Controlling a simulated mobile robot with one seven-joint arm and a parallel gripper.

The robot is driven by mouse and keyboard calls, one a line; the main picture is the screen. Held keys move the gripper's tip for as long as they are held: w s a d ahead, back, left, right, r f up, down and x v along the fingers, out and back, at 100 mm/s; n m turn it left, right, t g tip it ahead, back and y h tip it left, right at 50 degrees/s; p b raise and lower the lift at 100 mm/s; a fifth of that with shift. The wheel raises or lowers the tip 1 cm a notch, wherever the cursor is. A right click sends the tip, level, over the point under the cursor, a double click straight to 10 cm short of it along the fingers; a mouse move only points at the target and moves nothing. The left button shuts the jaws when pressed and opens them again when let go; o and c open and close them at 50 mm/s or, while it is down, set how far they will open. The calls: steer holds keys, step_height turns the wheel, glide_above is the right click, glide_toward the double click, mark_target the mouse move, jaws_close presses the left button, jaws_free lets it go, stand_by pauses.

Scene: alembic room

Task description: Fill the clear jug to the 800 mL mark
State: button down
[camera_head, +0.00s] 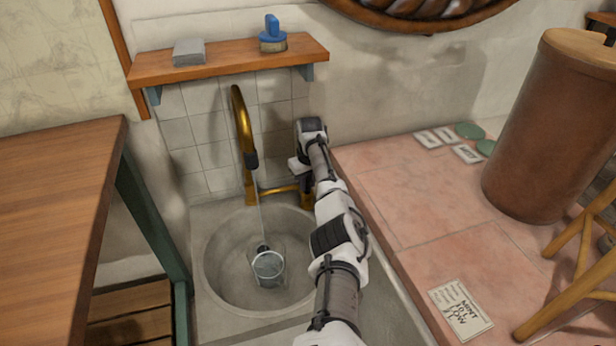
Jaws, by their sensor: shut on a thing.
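The clear jug (268,268) stands in the round grey sink basin (222,285), under the spout of the brass tap (242,120). A thin stream of water (258,205) runs from the dark spout tip down into the jug. Water shows in the jug, but its level and any marks are too small to read. My gripper (298,180) is at the right side of the tap, shut on the tap's handle (306,199). The wrist and fingers partly hide the handle.
A wooden shelf (230,58) with a grey block (188,52) and a blue-handled brush (272,36) hangs above the tap. A wooden table (55,200) is at left. The pink tiled counter (410,200) at right bears a brown cylinder (550,130) and a note card (461,308).

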stand_by(0.3)
steer(key=c, duration=1.2)
jaws_free()
steer(key=shift+c, duration=0.2)
step_height(320, 180, up, 14)
steer(key=s, duration=0.1)
steer(key=shift+s+d+f, duration=0.15)
steer(key=shift+s+d, duration=0.1)
steer(key=shift+s, duration=0.05)
